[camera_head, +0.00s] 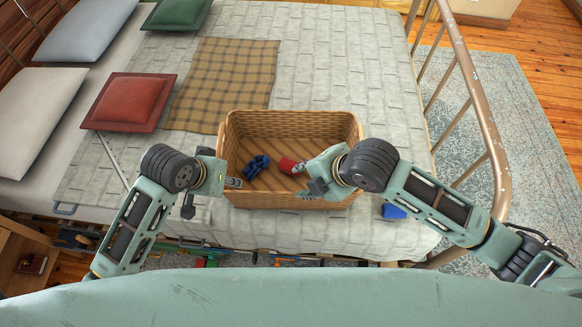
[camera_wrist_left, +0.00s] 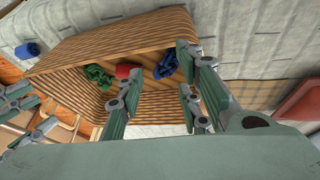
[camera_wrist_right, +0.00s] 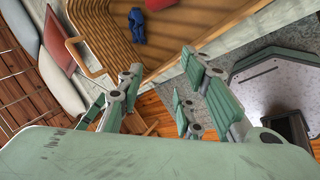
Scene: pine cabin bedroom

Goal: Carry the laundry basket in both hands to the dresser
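The wicker laundry basket (camera_head: 290,121) stands upright on the bed. Blue (camera_head: 256,166) and red (camera_head: 288,165) bundles lie inside. The left wrist view also shows a green bundle (camera_wrist_left: 97,77) in it, hidden in the head view. My left gripper (camera_head: 234,183) is at the basket's left front corner, with its fingers spread in the left wrist view (camera_wrist_left: 158,75). My right gripper (camera_head: 300,168) reaches over the right front part of the basket, with its fingers spread in the right wrist view (camera_wrist_right: 158,75). I cannot tell whether either touches the rim. I cannot identify the dresser.
The bed (camera_head: 350,62) holds a checked blanket (camera_head: 225,78), a red pillow (camera_head: 130,101) and other pillows. A small blue thing (camera_head: 394,211) lies on the bed right of the basket. A metal bed rail (camera_head: 480,100) stands at right, with a rug (camera_head: 530,140) beyond it.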

